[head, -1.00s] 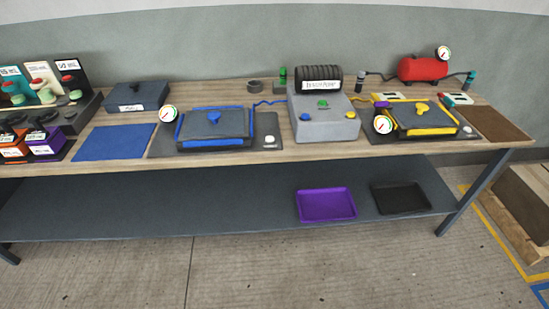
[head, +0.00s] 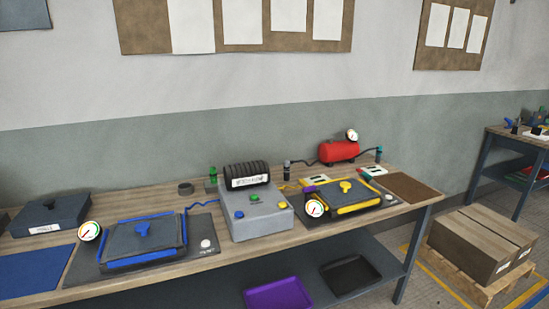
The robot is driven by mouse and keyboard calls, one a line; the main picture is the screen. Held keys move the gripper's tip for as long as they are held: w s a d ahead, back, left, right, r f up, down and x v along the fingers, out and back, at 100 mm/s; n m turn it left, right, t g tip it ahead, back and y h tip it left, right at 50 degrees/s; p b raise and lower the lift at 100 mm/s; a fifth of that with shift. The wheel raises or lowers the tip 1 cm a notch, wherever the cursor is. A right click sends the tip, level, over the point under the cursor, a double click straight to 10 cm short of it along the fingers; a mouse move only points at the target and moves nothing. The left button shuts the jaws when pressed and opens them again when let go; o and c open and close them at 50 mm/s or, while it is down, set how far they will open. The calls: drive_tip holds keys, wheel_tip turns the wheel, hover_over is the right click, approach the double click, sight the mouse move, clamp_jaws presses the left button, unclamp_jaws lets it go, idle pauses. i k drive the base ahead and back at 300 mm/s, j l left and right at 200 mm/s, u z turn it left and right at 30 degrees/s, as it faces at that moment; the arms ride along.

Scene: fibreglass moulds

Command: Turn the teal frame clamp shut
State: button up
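I see no clearly teal frame clamp in the head view. A blue-edged frame mould (head: 142,247) lies on the bench at left with a blue knob (head: 142,230) on top. A yellow-edged frame mould (head: 345,197) lies at right with a yellow knob (head: 346,186) on top. A small fitting with a teal top (head: 379,154) stands at the back right, by the red tank. A teal and white block (head: 373,170) lies behind the yellow mould. My gripper is not in view.
A grey control box (head: 258,216) with a black ribbed roll stands between the moulds. A red tank (head: 339,151) stands behind. Boxes on a pallet (head: 480,245) stand right of the bench (head: 425,199). A second table (head: 515,133) at far right holds small coloured items.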

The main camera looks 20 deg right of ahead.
sight(365, 176)
drive_tip(key=i+l+z, duration=0.15)
drive_tip(key=l, duration=0.3)
drive_tip(key=i+l+z, duration=0.1)
drive_tip(key=i+l, duration=0.15)
drive_tip(key=l, duration=0.2)
drive_tip(key=i+l+z, duration=0.15)
drive_tip(key=l, duration=0.25)
drive_tip(key=i, duration=0.05)
